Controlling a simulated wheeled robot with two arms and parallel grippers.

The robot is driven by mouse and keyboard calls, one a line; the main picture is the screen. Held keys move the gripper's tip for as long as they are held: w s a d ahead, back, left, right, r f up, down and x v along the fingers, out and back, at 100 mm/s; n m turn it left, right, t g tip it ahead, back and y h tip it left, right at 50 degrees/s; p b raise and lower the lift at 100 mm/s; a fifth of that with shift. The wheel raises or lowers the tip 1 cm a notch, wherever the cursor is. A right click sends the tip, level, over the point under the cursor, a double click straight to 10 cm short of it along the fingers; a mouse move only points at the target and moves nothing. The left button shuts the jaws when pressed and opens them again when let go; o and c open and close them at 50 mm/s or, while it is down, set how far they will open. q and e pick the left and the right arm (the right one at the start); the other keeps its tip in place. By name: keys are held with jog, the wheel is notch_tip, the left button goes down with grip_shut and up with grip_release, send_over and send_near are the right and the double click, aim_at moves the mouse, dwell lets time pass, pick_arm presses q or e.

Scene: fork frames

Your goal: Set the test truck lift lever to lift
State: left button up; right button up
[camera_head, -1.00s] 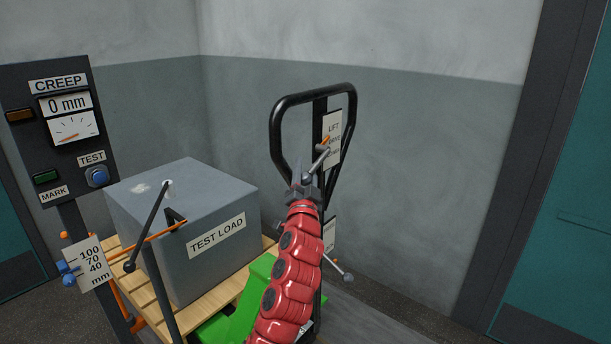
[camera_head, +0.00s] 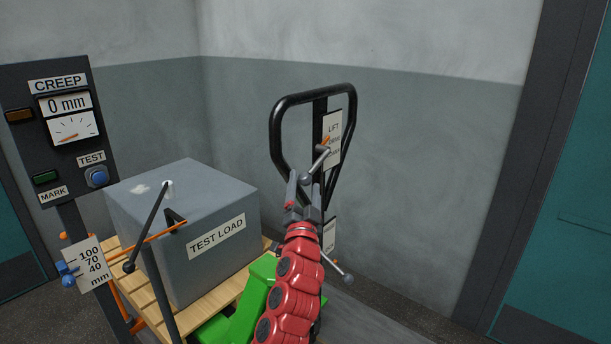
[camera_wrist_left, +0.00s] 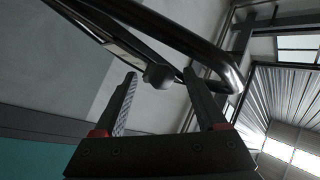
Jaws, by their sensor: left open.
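The pallet truck's black handle loop (camera_head: 313,98) stands upright. Its white label plate (camera_head: 333,135) reads LIFT at the top; the lower words are partly hidden. The lift lever (camera_head: 319,163) has an orange part beside the plate's middle line and a grey ball knob at its near end. My left gripper (camera_head: 304,190) is open just below and around the knob. In the left wrist view the knob (camera_wrist_left: 158,75) is between the spread fingers, near their tips, with visible gaps on both sides. My right gripper is not in view.
A grey TEST LOAD block (camera_head: 190,215) sits on a wooden pallet (camera_head: 226,293) left of my arm. A CREEP panel (camera_head: 60,130) with a gauge reading 0 mm and a blue TEST button stands at the left. A second ball-ended rod (camera_head: 343,275) sticks out lower right. Walls stand behind.

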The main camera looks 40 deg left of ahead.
pick_arm(q)
jog(key=v, duration=1.2)
jog(key=shift+b, duration=0.45)
